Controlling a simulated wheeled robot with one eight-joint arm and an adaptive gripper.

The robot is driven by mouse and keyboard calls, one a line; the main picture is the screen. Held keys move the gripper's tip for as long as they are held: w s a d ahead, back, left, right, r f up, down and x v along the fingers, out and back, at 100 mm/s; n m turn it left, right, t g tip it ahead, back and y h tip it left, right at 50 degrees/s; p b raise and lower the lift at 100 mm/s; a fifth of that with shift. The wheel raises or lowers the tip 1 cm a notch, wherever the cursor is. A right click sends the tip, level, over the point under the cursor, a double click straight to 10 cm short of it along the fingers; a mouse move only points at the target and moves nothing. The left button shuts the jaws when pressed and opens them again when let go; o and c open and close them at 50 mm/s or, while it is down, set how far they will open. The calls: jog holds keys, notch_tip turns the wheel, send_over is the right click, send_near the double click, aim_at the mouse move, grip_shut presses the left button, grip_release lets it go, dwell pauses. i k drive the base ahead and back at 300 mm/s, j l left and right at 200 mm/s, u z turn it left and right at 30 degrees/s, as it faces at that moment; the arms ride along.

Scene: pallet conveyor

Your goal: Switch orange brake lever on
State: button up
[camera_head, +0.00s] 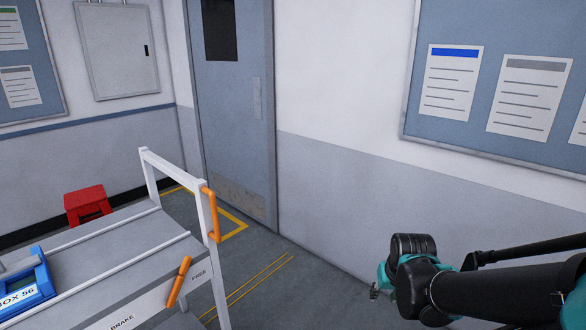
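The orange brake lever (178,281) is on the front side of a grey and white cart (121,245) at the lower left. It is tilted, its upper end leaning right toward the word FREE; the word BRAKE is printed to its lower left. An orange grip (211,213) is on the cart's upright frame, above and right of the lever. My arm reaches in from the right edge. My gripper (375,291) shows only as a small dark tip below the wrist, well right of the lever and apart from it. Its fingers are mostly hidden.
A blue bin labelled BOX 56 (24,284) sits on the cart. A red stool (87,204) stands behind it. A grey door (236,110) and a wall with a notice board (497,75) are behind. Floor between cart and arm is clear, with yellow lines (258,282).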

aim_at(186, 262)
jog(key=u, duration=0.45)
jog(key=k+u, duration=0.15)
jog(key=u, duration=0.75)
jog(key=k+j+u, duration=0.1)
jog(key=u, duration=0.35)
